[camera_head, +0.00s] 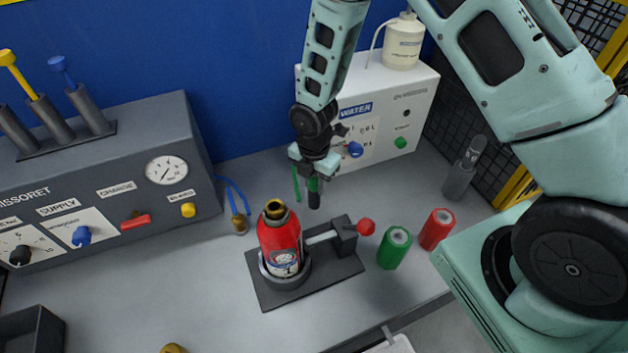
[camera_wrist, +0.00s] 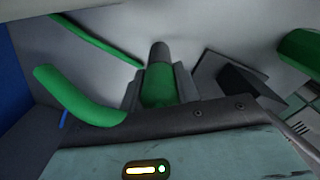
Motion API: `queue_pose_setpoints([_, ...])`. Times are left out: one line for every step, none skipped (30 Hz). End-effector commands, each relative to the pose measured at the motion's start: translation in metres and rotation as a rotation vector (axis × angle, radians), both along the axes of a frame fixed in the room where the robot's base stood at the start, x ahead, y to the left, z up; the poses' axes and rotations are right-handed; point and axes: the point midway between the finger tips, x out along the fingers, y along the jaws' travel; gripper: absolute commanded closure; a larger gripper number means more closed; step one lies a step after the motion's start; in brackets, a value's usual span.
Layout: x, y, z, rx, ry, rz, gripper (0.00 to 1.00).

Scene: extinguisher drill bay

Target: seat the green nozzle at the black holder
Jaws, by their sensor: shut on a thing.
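The green nozzle (camera_head: 313,186) has a dark tip pointing down and hangs below my gripper (camera_head: 314,160). In the wrist view, the nozzle's green body (camera_wrist: 159,88) sits between the two jaws of my gripper (camera_wrist: 160,80), which are shut on it. The nozzle is above the bench, behind the red extinguisher. A bent green hose (camera_wrist: 75,98) shows beside the jaws. A dark upright holder (camera_head: 459,180) stands at the right by the mesh. Dark tilted tubes (camera_head: 90,112) stand on the left console. I cannot tell which is the black holder.
The red extinguisher (camera_head: 280,240) stands in a dark clamp base (camera_head: 330,283). A green can (camera_head: 394,248) and a red can (camera_head: 436,229) stand to its right. A white water unit (camera_head: 415,100) is behind, a grey gauge console (camera_head: 150,130) at left.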

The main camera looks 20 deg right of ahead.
Motion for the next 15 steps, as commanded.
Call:
queue_pose_setpoints([0.0001, 0.0001, 0.0002, 0.0, 0.0, 0.0, 0.98])
queue_pose_setpoints([0.0001, 0.0001, 0.0002, 0.0, 0.0, 0.0, 0.66])
queue_pose_setpoints([0.0001, 0.0, 0.0002, 0.0, 0.0, 0.0, 0.55])
queue_pose_setpoints([0.0001, 0.0001, 0.0002, 0.0, 0.0, 0.0, 0.46])
queue_pose_setpoints([0.0001, 0.0001, 0.0002, 0.0, 0.0, 0.0, 0.43])
queue_pose_setpoints([0.0001, 0.0001, 0.0002, 0.0, 0.0, 0.0, 0.43])
queue_pose_setpoints([0.0001, 0.0001, 0.0002, 0.0, 0.0, 0.0, 0.43])
queue_pose_setpoints([0.0001, 0.0001, 0.0002, 0.0, 0.0, 0.0, 0.43])
queue_pose_setpoints([0.0, 0.0, 0.0002, 0.0, 0.0, 0.0, 0.43])
queue_pose_setpoints([0.0, 0.0, 0.0002, 0.0, 0.0, 0.0, 0.43])
queue_pose_setpoints([-0.0001, -0.0001, 0.0001, 0.0, 0.0, 0.0, 0.43])
queue_pose_setpoints([-0.0001, -0.0001, 0.0002, 0.0, 0.0, 0.0, 0.43])
queue_pose_setpoints([0.0, 0.0, 0.0006, 0.0, 0.0, 0.0, 0.43])
queue_pose_setpoints([0.0002, 0.0, 0.0014, 0.0, 0.0, 0.0, 0.43])
queue_pose_setpoints([0.0004, 0.0001, 0.0031, 0.001, -0.001, 0.0, 0.43])
